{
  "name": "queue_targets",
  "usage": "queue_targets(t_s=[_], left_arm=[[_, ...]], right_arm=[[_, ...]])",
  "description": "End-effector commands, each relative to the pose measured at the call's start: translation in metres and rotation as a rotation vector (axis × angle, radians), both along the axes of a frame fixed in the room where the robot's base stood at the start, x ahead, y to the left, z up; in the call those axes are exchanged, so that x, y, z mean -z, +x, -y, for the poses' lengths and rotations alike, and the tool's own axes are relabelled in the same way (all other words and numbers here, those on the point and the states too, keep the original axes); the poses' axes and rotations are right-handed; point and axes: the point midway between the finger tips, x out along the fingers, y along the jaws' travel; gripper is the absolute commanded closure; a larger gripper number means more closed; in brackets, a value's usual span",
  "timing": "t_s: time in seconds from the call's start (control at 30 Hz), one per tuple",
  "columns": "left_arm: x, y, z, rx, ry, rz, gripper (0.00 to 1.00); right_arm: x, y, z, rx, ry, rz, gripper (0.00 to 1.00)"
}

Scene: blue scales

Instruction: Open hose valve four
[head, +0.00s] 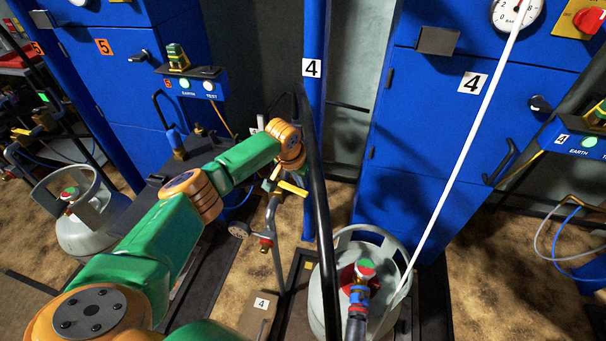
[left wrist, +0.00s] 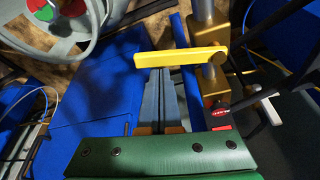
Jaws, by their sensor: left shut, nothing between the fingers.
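The yellow lever (head: 292,188) of a hose valve is below the blue post (head: 314,110) labelled 4. In the left wrist view the yellow lever (left wrist: 180,58) lies crosswise in front of my fingers, joined at its right end to a brass valve body (left wrist: 213,80). My left gripper (left wrist: 167,78) is shut and empty, its fingertips close to the lever. I cannot tell whether they touch it. In the head view my left arm reaches in from the lower left, and its fingers are mostly hidden behind the wrist. My right gripper is not in view.
A grey gas cylinder (head: 333,285) with a red and green valve knob (head: 365,268) stands to the right of the valve. A black hose (head: 319,200) runs close to my wrist. Blue cabinet 4 (head: 440,120) is at right. A box (head: 257,315) labelled 4 lies on the floor.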

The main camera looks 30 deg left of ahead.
Motion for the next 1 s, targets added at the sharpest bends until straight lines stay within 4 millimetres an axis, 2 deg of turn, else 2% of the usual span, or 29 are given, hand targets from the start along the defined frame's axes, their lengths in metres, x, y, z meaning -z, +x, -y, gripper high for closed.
queue_targets(t_s=[0.33,1.0], left_arm=[[0.0,0.0,0.0,0.014,0.001,-0.001,1.0],[0.0,-0.006,0.0,0.153,0.001,-0.003,1.0]], right_arm=[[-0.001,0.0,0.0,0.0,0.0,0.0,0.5],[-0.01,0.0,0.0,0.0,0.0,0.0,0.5]])
